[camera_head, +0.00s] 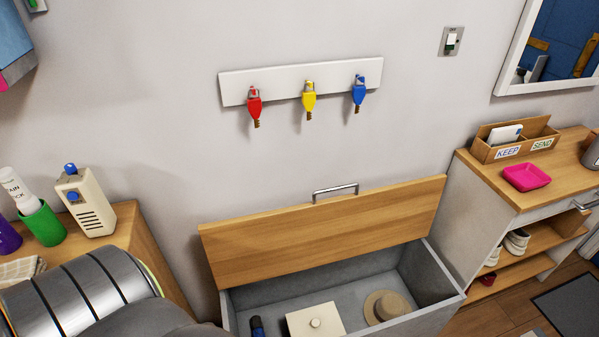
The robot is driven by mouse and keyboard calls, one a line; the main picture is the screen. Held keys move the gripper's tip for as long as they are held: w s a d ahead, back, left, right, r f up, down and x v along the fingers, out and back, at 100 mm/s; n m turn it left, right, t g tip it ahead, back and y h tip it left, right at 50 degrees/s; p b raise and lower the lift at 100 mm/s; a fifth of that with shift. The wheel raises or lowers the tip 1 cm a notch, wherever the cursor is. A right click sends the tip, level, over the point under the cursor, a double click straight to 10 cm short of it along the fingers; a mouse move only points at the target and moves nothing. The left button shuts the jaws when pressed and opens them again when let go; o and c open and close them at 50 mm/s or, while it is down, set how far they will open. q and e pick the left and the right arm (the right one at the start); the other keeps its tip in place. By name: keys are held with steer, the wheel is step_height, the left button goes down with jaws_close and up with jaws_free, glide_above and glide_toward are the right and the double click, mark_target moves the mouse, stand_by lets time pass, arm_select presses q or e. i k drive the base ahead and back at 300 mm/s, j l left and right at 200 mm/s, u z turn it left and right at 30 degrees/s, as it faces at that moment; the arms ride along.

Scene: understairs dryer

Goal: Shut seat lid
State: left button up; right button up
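The seat is a grey box (441,312) below the wall, with its wooden lid (325,231) raised and tilted up at the back. A metal handle (335,190) is fixed at the lid's upper edge. The box is open at the top and its inside shows. In it are a white square box with a round knob (314,323), a tan hat (385,306) and a dark blue item (257,326), partly cut off by the frame. Neither of my grippers is in view.
A shelf unit (505,217) with a pink tray (526,177) and a wooden letter holder (514,139) stands close on the right. A wooden cabinet (141,239) with a green cup (43,223) stands left.

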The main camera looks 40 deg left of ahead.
mark_target(245, 250)
steer(key=u, duration=0.35)
steer(key=i+l+u, duration=0.15)
steer(key=u, duration=0.2)
steer(key=l+u, duration=0.1)
steer(key=u, duration=0.2)
